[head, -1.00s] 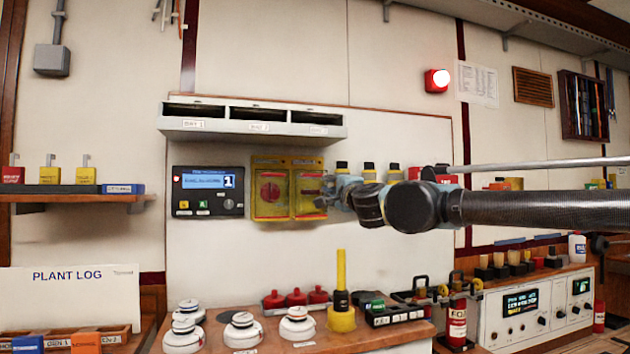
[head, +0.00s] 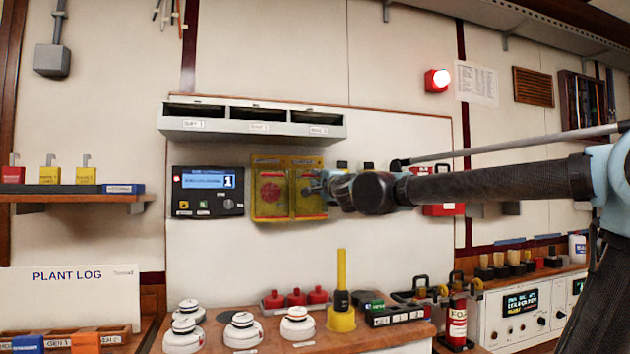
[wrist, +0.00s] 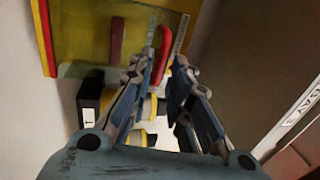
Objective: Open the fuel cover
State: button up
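Two yellow see-through covers stand side by side on the wall panel, a left one (head: 270,205) and a right one (head: 310,208). Both look closed, and a red round part shows behind the left one. I cannot read which is labelled fuel. My gripper (head: 318,188) is at the right cover, hiding part of its right side. In the wrist view, a yellow cover (wrist: 85,40) fills the upper left, with a curved red strip (wrist: 164,48) near its edge. My gripper (wrist: 166,58) has its fingers slightly apart around the strip's line; contact is unclear.
A control box with a blue display (head: 207,192) is left of the covers. A grey three-slot shelf (head: 252,121) juts out above. Below, a wooden counter (head: 365,340) holds white domed units, red parts and a yellow post (head: 341,285).

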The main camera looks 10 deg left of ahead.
jog(key=shift+x, duration=2.6)
jog(key=shift+c, duration=0.3)
